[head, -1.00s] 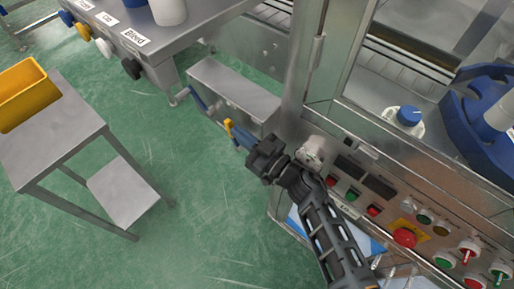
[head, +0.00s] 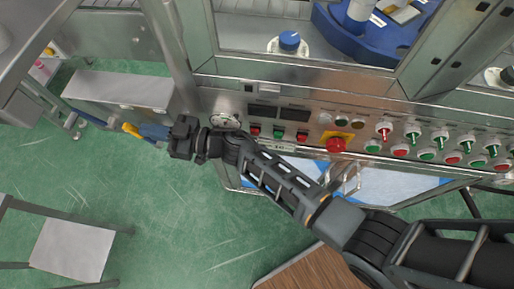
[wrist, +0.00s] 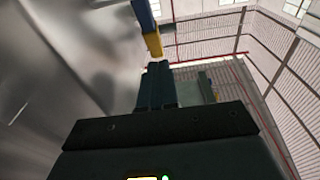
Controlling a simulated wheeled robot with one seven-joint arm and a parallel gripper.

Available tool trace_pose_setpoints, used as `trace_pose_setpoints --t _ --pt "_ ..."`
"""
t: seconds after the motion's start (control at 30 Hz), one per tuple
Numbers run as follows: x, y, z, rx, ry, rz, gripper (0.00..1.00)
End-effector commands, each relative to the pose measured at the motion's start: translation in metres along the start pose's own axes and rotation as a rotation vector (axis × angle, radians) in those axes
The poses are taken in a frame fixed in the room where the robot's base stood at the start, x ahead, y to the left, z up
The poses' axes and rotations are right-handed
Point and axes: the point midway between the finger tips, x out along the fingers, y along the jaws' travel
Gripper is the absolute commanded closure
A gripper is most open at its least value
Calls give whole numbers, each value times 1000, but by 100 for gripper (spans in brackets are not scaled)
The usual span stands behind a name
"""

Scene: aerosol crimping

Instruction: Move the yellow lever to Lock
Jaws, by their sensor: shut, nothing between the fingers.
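The yellow lever (head: 131,130) shows in the head view at the left, beside the machine's front panel, with a blue part (head: 97,122) beyond it. In the wrist view, the yellow lever (wrist: 153,44) is at the top, below a blue length. My gripper (head: 143,131) points left, its bluish fingers close by the lever's right side. In the wrist view my gripper (wrist: 158,66) has its fingers together, with the tips just below the yellow end. I cannot tell whether they touch. No Lock marking is readable.
The metal box (head: 120,89) lies behind the lever. The control panel with the red emergency button (head: 336,145) and several knobs runs to the right, behind my arm. A small metal table (head: 68,248) stands at the lower left. Green floor is open in front.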

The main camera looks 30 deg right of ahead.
Motion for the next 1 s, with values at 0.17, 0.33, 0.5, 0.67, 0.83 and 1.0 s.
trace_pose_setpoints --t 0.17,0.33,0.5,0.67,0.83,1.0 --pt "-9 0 8 -1 0 1 100" --pt "-18 0 12 2 70 0 100" --pt "-26 0 14 -2 139 0 100" --pt "-35 0 18 -1 136 1 100" --pt "-42 0 22 -2 136 0 100" --pt "-46 0 26 0 179 0 100"
